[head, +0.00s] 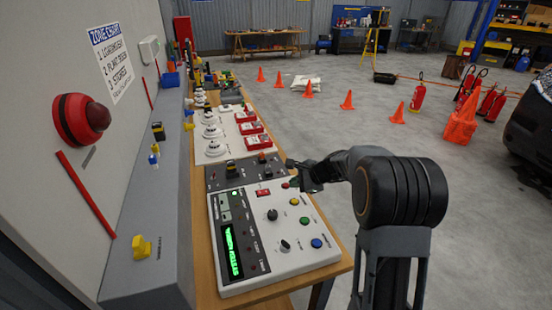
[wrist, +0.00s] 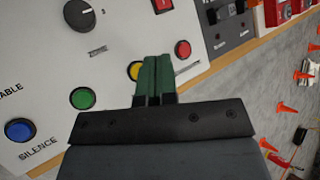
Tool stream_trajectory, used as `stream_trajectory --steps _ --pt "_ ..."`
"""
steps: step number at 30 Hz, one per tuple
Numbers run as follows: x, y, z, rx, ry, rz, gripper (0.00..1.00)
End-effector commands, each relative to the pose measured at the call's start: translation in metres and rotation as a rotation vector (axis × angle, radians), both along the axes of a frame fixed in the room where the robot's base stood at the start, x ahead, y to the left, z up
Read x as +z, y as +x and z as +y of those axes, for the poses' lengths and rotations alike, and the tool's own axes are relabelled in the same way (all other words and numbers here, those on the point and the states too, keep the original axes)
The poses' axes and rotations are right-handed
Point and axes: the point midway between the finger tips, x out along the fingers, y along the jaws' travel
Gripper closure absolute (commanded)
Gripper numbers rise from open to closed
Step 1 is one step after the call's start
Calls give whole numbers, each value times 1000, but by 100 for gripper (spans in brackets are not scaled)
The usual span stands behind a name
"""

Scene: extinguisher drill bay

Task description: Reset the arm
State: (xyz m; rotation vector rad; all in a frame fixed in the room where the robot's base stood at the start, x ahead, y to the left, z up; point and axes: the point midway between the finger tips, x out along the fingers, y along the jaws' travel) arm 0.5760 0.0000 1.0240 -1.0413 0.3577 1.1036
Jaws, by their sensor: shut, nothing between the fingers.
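My arm reaches in from the right in the head view, with my gripper (head: 293,179) low near the far right corner of a white control panel (head: 240,286). In the wrist view my gripper (wrist: 156,58) has its green fingers together and empty. They partly cover the yellow button (wrist: 135,70); the red button (wrist: 182,49) is just right of them, and the green button (wrist: 82,98) and blue button (wrist: 20,131) lie to the left. I cannot tell whether the fingertips touch the panel. A black knob (wrist: 80,14) and red switch (wrist: 162,5) are farther up.
A grey panel (head: 215,182) lies beyond the white one on the wooden bench. A wall with a red alarm (head: 82,119) stands left. Orange cones (head: 398,115) and red extinguishers (head: 418,96) stand on the floor. Open floor lies right of the bench.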

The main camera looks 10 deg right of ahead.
Motion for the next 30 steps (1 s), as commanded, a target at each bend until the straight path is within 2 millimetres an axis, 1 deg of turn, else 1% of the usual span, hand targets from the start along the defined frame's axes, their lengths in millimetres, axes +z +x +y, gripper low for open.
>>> stream_trajectory --steps 3,5,8,11,12,14,15,17,18,21,24,25,27,30 --pt "0 0 0 22 -13 -15 100" --pt "-6 -6 -1 78 -56 -24 100" --pt "-26 -30 -2 207 -148 -4 100" --pt "-27 -70 -2 402 -285 -12 100" --pt "-23 -88 -2 493 -349 -23 100" --pt "-17 -114 -2 619 -439 -41 100" --pt "-11 -131 -2 700 -498 -55 100" --pt "-2 -156 -2 819 -588 -76 100" --pt "3 -173 -3 895 -648 -90 100" --pt "18 -210 -7 1062 -795 -130 100" --pt "30 -239 -10 1172 -919 -166 100" --pt "33 -245 -11 1193 -950 -177 100" --pt "41 -257 -11 1222 -1011 -202 100" --pt "50 -268 -9 1231 -1068 -242 100"
